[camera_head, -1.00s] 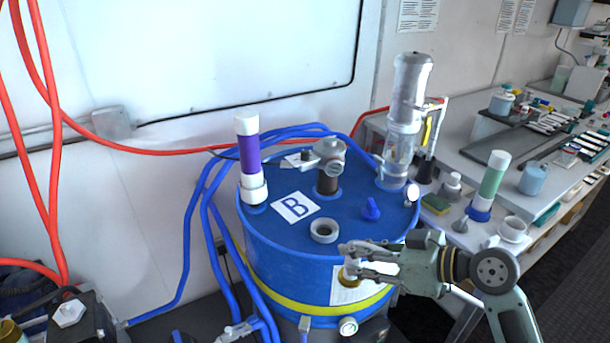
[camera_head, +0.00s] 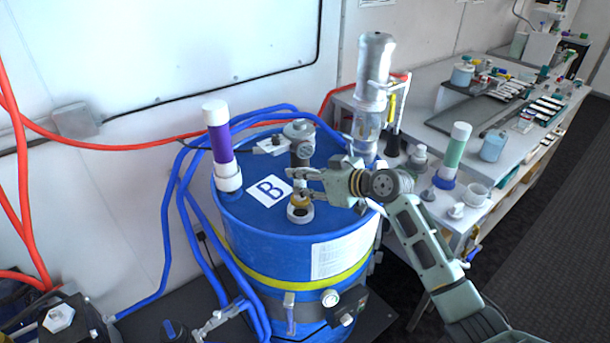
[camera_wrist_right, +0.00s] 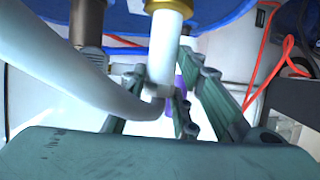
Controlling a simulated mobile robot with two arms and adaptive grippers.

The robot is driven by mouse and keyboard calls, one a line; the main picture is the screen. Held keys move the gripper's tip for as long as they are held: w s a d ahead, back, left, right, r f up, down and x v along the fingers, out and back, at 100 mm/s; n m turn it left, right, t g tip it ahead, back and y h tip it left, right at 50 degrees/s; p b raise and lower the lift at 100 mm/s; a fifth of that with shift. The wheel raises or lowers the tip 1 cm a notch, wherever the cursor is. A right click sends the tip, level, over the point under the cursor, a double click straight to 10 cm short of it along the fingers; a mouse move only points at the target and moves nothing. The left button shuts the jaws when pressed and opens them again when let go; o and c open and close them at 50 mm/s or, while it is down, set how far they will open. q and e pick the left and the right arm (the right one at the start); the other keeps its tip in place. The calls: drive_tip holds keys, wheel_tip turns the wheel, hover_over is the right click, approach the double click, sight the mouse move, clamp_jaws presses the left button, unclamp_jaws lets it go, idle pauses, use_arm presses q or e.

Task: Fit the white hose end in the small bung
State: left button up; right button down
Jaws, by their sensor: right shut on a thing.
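My right gripper (camera_head: 306,187) is shut on the white hose end above the blue drum lid. The hose end's brass collar (camera_head: 300,200) overlaps the opening of the pale ring-shaped fitting (camera_head: 300,214), which looks like the small bung. I cannot tell whether it is inside or just above. In the right wrist view the white hose end (camera_wrist_right: 165,48) stands roughly straight between the fingers (camera_wrist_right: 172,92). Its brass collar points to the blue lid, and the thick white hose (camera_wrist_right: 60,60) curves away left. The bung is not visible there. My left gripper is not in view.
The lid of the blue drum (camera_head: 255,215) carries a purple tube (camera_head: 220,145), a grey valve post (camera_head: 300,150) and a clear cylinder (camera_head: 372,95). They stand close around the right gripper. A side bench (camera_head: 420,75) is at right. Blue hoses (camera_head: 190,235) run down the drum's left side.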

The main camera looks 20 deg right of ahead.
sight(306, 201)
wheel_tip(306, 201, down, 2)
drive_tip(key=shift+f+b, duration=0.2)
drive_tip(key=shift+b, duration=0.45)
idle(1.0)
drive_tip(key=shift+f+b, duration=0.6)
drive_tip(key=c, duration=1.7)
unclamp_jaws()
drive_tip(key=shift+c, duration=0.2)
drive_tip(key=shift+o, duration=0.3)
drive_tip(key=shift+s, duration=0.1)
